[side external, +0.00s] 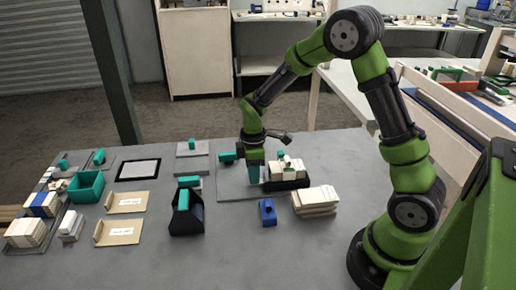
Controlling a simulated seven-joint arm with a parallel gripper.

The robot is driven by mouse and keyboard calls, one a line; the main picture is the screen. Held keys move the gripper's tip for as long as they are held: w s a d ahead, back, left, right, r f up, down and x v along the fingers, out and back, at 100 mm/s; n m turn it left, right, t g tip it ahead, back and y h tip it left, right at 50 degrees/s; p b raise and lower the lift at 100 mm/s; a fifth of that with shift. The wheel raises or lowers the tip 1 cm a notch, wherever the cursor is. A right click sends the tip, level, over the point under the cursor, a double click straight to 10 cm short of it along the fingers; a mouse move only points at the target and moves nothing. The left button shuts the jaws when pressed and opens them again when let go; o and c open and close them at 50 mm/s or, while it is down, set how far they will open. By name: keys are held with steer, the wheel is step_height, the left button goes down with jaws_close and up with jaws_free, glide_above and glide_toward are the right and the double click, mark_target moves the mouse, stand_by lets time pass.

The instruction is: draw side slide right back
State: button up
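A grey plate (232,182) lies in the middle of the table, and a dark holder (287,185) with pale wooden blocks (287,168) sits at its right. A teal handle (228,157) on a dark part stands at the plate's left. I cannot tell for certain which part is the right side slide. My gripper (254,168) points down between the teal handle and the holder, close to the blocks.
A blue block (267,213) and a stack of pale boards (316,201) lie in front of the plate. A black caddy (186,219), a teal bin (86,187), brown folders (122,230) and wooden stacks (26,232) stand to the left. The front middle table is clear.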

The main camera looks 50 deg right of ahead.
jaws_close()
steer(key=w+a, duration=0.4)
steer(key=shift+w+a, duration=0.3)
steer(key=shift+w, duration=0.05)
steer(key=o, duration=0.6)
jaws_free()
steer(key=shift+o, duration=0.3)
steer(key=shift+r, duration=0.1)
step_height(320, 180, up, 17)
